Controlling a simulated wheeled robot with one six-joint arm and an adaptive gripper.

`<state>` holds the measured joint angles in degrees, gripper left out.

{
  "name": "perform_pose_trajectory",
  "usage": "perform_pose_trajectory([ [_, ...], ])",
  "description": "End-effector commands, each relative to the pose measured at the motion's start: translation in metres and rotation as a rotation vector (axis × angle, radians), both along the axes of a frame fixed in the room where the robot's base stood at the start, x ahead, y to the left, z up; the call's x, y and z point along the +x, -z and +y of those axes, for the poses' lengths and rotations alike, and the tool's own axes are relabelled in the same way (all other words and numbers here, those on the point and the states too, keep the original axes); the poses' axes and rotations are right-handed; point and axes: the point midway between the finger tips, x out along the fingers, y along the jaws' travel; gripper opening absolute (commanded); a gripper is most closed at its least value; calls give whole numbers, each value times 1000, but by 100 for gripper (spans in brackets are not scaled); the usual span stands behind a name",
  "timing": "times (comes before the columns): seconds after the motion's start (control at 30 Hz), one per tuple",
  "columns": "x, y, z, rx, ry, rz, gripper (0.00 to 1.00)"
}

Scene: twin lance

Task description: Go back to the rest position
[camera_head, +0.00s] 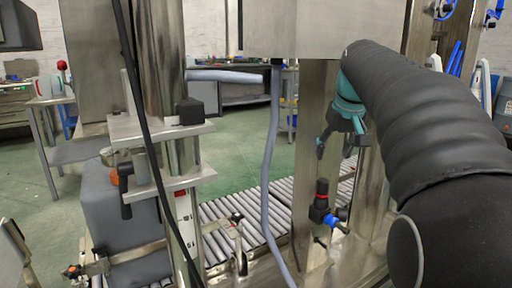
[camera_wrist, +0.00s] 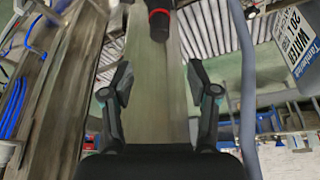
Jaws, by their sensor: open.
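My gripper (camera_head: 335,142) is in the upper right middle of the head view, at the end of my black-sleeved arm. It is in front of a steel post of the machine. In the wrist view my gripper (camera_wrist: 160,85) shows two dark fingers spread apart with nothing between them. A valve with a red and black top and a blue fitting (camera_head: 322,208) sits below my gripper on the machine. Its red and black end also shows at the top of the wrist view (camera_wrist: 158,20).
A grey hose (camera_head: 268,165) hangs left of my gripper. A roller conveyor (camera_head: 235,215) runs below, with a grey container (camera_head: 125,220) at its left. A steel column (camera_head: 165,80) stands at left. Green floor (camera_head: 235,150) is open behind.

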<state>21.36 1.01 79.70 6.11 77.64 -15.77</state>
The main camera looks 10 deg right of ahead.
Motion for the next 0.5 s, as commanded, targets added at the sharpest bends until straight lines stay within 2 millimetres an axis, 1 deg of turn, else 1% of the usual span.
perform_pose_trajectory([
  [0.1,6,-1,-3,1,34,-27,60],
  [0.13,8,4,-4,2,48,-31,60],
  [0.2,8,23,-7,10,76,-17,60],
  [0.27,5,40,-7,17,99,-6,60],
  [0.3,0,50,-5,20,113,0,60],
  [0.37,-10,62,0,22,128,6,60],
  [0.47,-32,80,16,24,143,13,60],
  [0.5,-42,87,24,23,144,14,60],
])
